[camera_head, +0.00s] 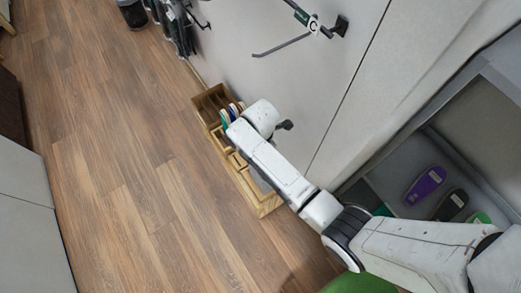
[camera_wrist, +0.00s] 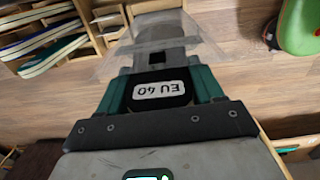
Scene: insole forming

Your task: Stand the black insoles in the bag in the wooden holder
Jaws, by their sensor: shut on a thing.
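In the wrist view my gripper (camera_wrist: 160,82) is shut on the black insoles (camera_wrist: 160,78), with a white label reading EU 40 upside down. A clear bag (camera_wrist: 205,45) spreads around and beyond them. The wooden holder (camera_head: 262,205) stands on the floor against the wall in the head view, partly covered by my arm. Its slotted end with insoles also shows in the wrist view (camera_wrist: 92,28). In the head view my fingers and the held insoles are hidden behind my arm. I cannot tell whether the bag touches the holder.
Several blue and green-edged insoles (camera_wrist: 45,45) stand in the holder slots. A purple insole (camera_head: 425,185) and a black one (camera_head: 450,205) lie in a grey shelf at right. A hooked wall rack (camera_head: 315,25) sticks out above. The floor (camera_head: 120,150) left of the holder is clear.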

